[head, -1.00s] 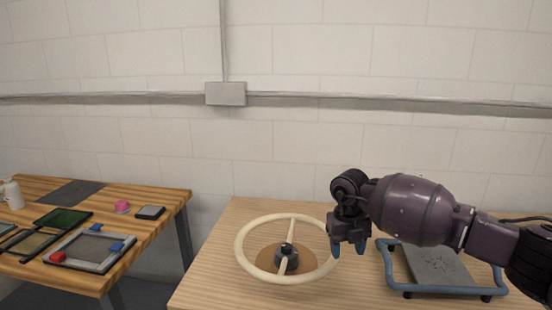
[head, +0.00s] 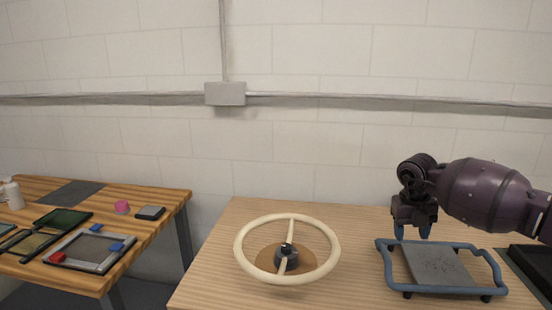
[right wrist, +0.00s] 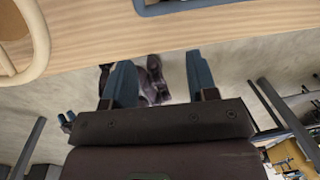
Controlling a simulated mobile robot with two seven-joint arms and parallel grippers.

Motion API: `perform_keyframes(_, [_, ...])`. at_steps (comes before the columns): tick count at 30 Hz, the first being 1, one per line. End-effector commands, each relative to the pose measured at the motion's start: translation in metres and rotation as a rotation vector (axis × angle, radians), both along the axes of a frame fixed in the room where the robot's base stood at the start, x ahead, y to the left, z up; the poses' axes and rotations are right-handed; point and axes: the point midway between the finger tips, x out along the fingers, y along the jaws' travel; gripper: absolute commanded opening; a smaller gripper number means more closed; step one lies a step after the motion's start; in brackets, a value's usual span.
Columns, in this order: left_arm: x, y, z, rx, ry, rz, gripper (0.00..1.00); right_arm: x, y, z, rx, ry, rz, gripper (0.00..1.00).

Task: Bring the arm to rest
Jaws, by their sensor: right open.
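My right gripper (head: 412,231) is open and empty, with its blue fingertips pointing down just behind the blue-framed stand. In the right wrist view its two fingers (right wrist: 160,78) are apart with nothing between them. My left gripper cannot be made out.
A cream wheel (head: 329,234) on a dark hub stands on the light wooden table (head: 215,275). Right of it is a blue tubular frame (head: 455,290) around a grey slab (head: 437,266). A dark tray (head: 533,268) is at the right edge. A second table (head: 160,215) at left holds several items.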

Motion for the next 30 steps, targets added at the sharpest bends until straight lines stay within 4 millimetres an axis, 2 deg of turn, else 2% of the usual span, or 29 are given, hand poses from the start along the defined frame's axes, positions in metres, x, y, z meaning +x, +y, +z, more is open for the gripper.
perform_keyframes(1, [0.0,0.0,-0.001,0.0,0.001,0.0,0.52,-0.008,0.009,-0.02,0.051,0.02,0.017,0.53])
perform_keyframes(8, [0.0,0.0,-0.001,0.0,0.0,0.0,0.52,-0.033,0.037,-0.066,0.303,0.036,0.051,0.53])
perform_keyframes(15, [0.0,0.0,-0.001,0.0,0.0,0.0,0.52,-0.075,0.072,-0.113,0.683,0.023,0.015,0.53])
perform_keyframes(19, [0.0,0.0,-0.001,0.0,0.0,0.0,0.52,-0.097,0.086,-0.127,0.898,-0.014,-0.059,0.53])
perform_keyframes(23, [0.0,0.0,-0.001,0.0,0.0,0.0,0.52,-0.116,0.09,-0.136,1.088,-0.067,-0.171,0.53])
perform_keyframes(30, [0.0,0.0,-0.001,0.0,0.0,0.0,0.52,-0.144,0.073,-0.145,1.352,-0.207,-0.463,0.53])
